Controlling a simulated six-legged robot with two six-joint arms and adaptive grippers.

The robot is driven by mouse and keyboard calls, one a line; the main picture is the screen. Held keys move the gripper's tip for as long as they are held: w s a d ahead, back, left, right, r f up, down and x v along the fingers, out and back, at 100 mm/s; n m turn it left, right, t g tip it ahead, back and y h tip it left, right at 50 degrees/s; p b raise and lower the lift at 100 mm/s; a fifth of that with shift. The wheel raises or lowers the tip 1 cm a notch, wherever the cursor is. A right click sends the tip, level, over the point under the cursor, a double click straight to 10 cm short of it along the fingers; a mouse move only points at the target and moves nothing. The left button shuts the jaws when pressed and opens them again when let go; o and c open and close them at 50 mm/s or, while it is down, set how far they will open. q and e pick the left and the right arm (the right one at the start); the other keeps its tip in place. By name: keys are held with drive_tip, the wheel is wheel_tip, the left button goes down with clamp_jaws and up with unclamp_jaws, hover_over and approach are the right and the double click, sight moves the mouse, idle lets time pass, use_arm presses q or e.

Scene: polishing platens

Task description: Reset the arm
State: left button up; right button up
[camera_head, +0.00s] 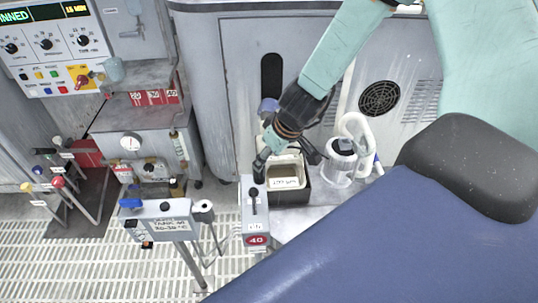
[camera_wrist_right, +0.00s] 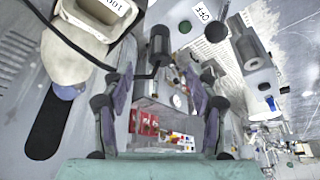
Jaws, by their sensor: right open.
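My right gripper (camera_head: 287,158) is at the end of the teal arm from the upper right. It is open and empty, above a cream container (camera_head: 286,183) with a written label. A grey box (camera_head: 255,236) with an upright black-knobbed lever (camera_head: 254,195) and a red "40" plate stands just below and left of it. In the right wrist view the two fingers (camera_wrist_right: 160,85) are spread apart. A black cylindrical knob (camera_wrist_right: 158,45) appears beyond the fingertips; I cannot tell its distance. My left gripper is not in view.
A clear jar (camera_head: 341,165) with a white hose stands right of the gripper. A grey stand (camera_head: 160,212) with a blue handle is at left. A cabinet wall (camera_head: 230,80) is behind. A large blue padded surface (camera_head: 380,250) fills the lower right.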

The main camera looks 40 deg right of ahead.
idle(0.4)
drive_tip(key=s+a+f+m+g, duration=0.1)
drive_tip(key=s+a+f, duration=0.2)
drive_tip(key=s, duration=0.6)
drive_tip(key=s+a+f+m+g, duration=0.1)
drive_tip(key=s+a+f, duration=0.2)
drive_tip(key=s, duration=0.6)
drive_tip(key=s+a+f+m+g+h, duration=0.1)
drive_tip(key=s+a+f+g, duration=0.1)
drive_tip(key=s+f, duration=0.4)
drive_tip(key=s+a, duration=0.1)
drive_tip(key=s, duration=0.3)
drive_tip(key=shift+f, duration=0.35)
drive_tip(key=shift+s, duration=0.1)
drive_tip(key=shift+c, duration=0.2)
drive_tip(key=shift+c, duration=1.4)
drive_tip(key=shift+s+d, duration=0.1)
drive_tip(key=shift+c, duration=0.5)
